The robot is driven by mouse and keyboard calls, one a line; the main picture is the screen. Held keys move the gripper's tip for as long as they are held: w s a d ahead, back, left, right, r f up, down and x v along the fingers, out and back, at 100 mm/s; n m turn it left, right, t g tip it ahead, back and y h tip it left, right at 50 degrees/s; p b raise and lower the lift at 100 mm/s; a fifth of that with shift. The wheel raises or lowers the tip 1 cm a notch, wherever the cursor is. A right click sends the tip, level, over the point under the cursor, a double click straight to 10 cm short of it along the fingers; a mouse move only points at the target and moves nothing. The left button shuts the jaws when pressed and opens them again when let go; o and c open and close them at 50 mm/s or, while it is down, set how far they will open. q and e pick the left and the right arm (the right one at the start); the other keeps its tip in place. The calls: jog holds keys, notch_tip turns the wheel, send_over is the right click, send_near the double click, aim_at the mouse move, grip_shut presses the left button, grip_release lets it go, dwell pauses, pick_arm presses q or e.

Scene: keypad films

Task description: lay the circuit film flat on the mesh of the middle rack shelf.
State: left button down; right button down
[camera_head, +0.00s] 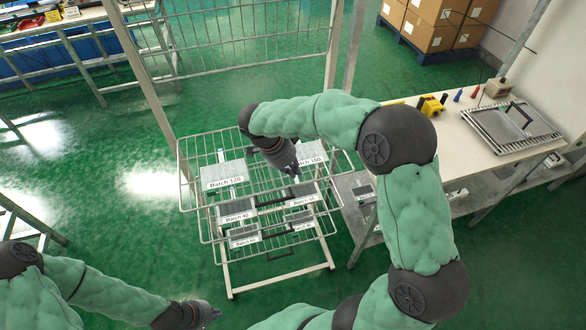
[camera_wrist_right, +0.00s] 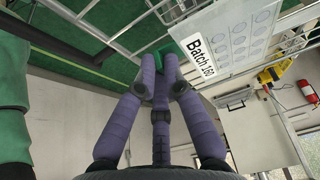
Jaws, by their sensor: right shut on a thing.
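The wire rack (camera_head: 186,196) stands at the centre of the head view, with mesh shelves one above another. My right gripper (camera_head: 294,173) points down over the rack, near the sheet labelled Batch 160 (camera_head: 312,156). In the right wrist view its fingers are close together (camera_wrist_right: 163,60), with a small green piece, seemingly the circuit film (camera_wrist_right: 168,47), at the tips. Most of that piece is hidden, and I cannot make it out in the head view. My left gripper (camera_head: 212,313) is low at the bottom, clear of the rack; its opening is unclear.
A white sheet labelled Batch 120 (camera_head: 221,175) lies on the rack's left side. Dark labelled pieces, including Batch 40 (camera_head: 238,208), lie on the front part of the rack. A workbench (camera_head: 463,150) with a metal frame (camera_head: 511,125) stands to the right. Green floor is open left.

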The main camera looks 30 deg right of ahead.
jog(key=shift+f+b, duration=0.4)
jog(key=shift+b, duration=0.15)
dwell(0.4)
jog(key=c, duration=1.3)
grip_release()
jog(key=shift+o, duration=0.2)
jog(key=v, duration=1.2)
